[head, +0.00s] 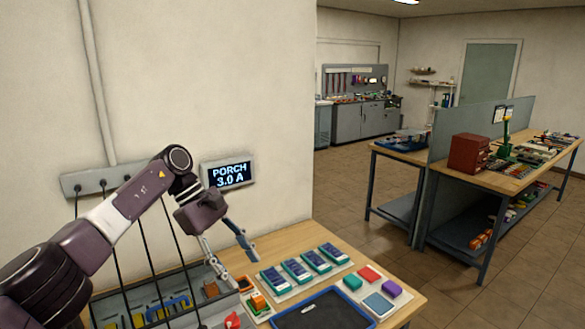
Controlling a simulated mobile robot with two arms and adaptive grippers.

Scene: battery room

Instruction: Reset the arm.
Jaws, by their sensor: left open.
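My left arm comes in from the left. Its gripper (231,256) is open and empty, with the fingers pointing down over the wooden workbench (290,244). The fingers are above the area between the grey bin (196,284) and the row of teal and blue devices (296,268). I see nothing between the fingers. My right gripper does not show in the head view.
A display (229,174) reading "PORCH 3.0 A" hangs on the wall behind the arm. Black cables hang from a socket strip (103,180).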

